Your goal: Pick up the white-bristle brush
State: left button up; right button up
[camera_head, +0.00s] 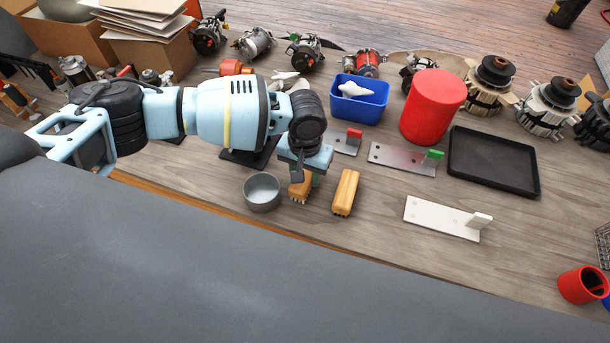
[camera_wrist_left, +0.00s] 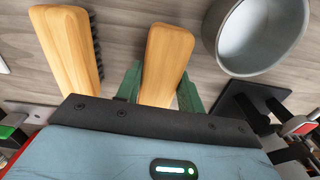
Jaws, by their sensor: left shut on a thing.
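Two wooden-handled brushes are side by side at the middle of the workbench. My left gripper (camera_head: 304,177) points down and is shut on the brush nearer the metal cup (camera_head: 299,188). In the left wrist view, the green fingers of the gripper (camera_wrist_left: 159,88) close on both sides of this held brush (camera_wrist_left: 168,52). Its bristles are mostly hidden, so I cannot tell their colour, nor whether it is clear of the bench. The other brush (camera_head: 346,192) lies free beside it; the wrist view shows dark bristles along this other brush (camera_wrist_left: 68,45). My right gripper is out of view.
The metal cup (camera_head: 262,193) stands left of the held brush. Behind are a blue bin (camera_head: 358,108), a red cylinder (camera_head: 433,105) and plates with red and green tabs. A black tray (camera_head: 493,163) and a white bracket (camera_head: 438,217) lie to the right. Alternators line the back.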

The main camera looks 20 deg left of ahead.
pick_arm(q)
notch_tip(320, 180, up, 10)
jog(key=shift+f+p, duration=0.25)
jog(key=shift+p, duration=0.15)
jog(key=o, duration=0.5)
jog(key=c, duration=0.3)
jog(key=shift+n, duration=0.5)
jog(key=s+a+r, duration=0.2)
jog(key=s, duration=0.1)
jog(key=s+a+r, duration=0.1)
jog(key=s+a, duration=0.2)
jog(key=s+a+r, duration=0.2)
jog(key=s+a, duration=0.1)
jog(key=shift+r, duration=0.35)
jog(key=shift+c, duration=0.2)
jog(key=shift+d, duration=0.15)
